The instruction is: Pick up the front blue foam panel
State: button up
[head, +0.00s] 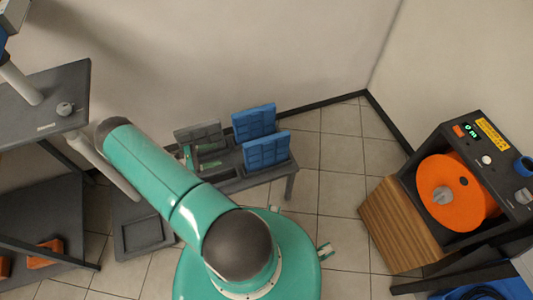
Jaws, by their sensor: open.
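The front blue foam panel (266,151) stands upright and slightly tilted in a slot of a dark grey rack, with a grid of recessed squares on its face. A second blue panel (254,121) stands just behind it, up and to the left in the head view. My teal arm reaches up and left across the lower middle of the view, left of both blue panels. I cannot make out my gripper; the arm hides the area left of the rack. Nothing visible touches the front blue panel.
A grey panel (200,137) stands left of the blue ones, with small green pieces (188,156) by it. The rack (285,172) is near the wall. A dark table (48,98) stands left. An orange-reel machine (452,195) stands right. Tiled floor between is clear.

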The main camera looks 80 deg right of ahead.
aim_at(256, 151)
jog(key=shift+n+g+h, duration=0.4)
jog(key=shift+n+h, duration=0.1)
jog(key=shift+n, duration=0.2)
jog(key=s+d+f, duration=0.1)
jog(key=s+d, duration=0.1)
jog(key=s, duration=0.3)
jog(key=s+d+f, duration=0.2)
jog(key=s+d, duration=0.1)
jog(key=s, duration=0.2)
jog(key=s+d+f, duration=0.1)
jog(key=s+d, duration=0.1)
jog(key=s, duration=0.4)
jog(key=shift+d+f, duration=0.15)
jog(key=shift+d, duration=0.1)
jog(key=c, duration=1.1)
